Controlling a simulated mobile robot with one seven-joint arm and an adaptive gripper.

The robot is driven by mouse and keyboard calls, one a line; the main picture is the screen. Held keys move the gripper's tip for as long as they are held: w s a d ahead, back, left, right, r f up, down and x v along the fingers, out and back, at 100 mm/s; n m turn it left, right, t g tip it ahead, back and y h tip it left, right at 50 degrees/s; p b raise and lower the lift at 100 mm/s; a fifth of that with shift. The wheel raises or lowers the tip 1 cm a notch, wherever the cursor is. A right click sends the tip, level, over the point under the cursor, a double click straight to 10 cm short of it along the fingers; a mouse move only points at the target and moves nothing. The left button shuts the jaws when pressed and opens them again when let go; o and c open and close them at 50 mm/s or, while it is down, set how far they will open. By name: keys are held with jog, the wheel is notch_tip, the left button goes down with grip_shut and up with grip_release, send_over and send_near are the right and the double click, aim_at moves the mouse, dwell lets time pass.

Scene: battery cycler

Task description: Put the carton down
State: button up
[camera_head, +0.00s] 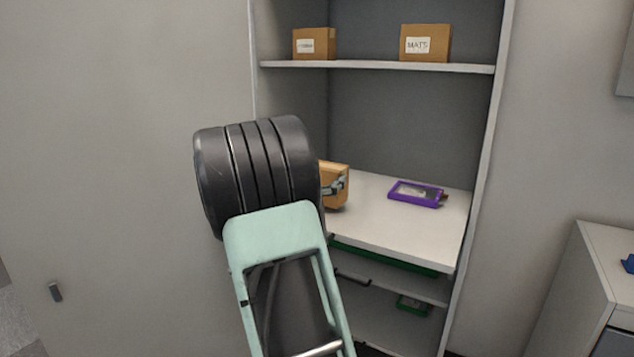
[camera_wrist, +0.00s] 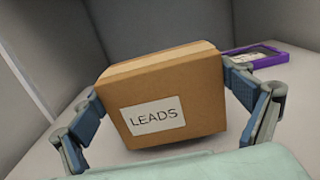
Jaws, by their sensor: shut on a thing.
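The carton (camera_wrist: 170,95) is a brown box with a white label reading LEADS. In the wrist view it sits between the two fingers of my gripper (camera_wrist: 168,108), which is shut on its sides. The carton looks slightly tilted in that view. In the head view the carton (camera_head: 335,184) is at the left part of the middle shelf (camera_head: 405,228), partly hidden by my arm. One finger of my gripper (camera_head: 335,185) shows against it. I cannot tell whether its underside touches the shelf.
A purple-framed device (camera_head: 417,193) lies on the middle shelf, right of the carton; it also shows in the wrist view (camera_wrist: 257,56). Bare shelf lies between them. Cabinet walls bound the sides.

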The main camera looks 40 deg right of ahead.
jog(key=shift+f, duration=0.95)
jog(key=shift+f, duration=0.25)
jog(key=o, duration=1)
jog(key=shift+o, duration=0.2)
jog(key=shift+r, duration=0.1)
jog(key=shift+r, duration=0.15)
jog(key=b+v, duration=0.2)
jog(key=v, duration=1)
jog(key=shift+b, duration=0.3)
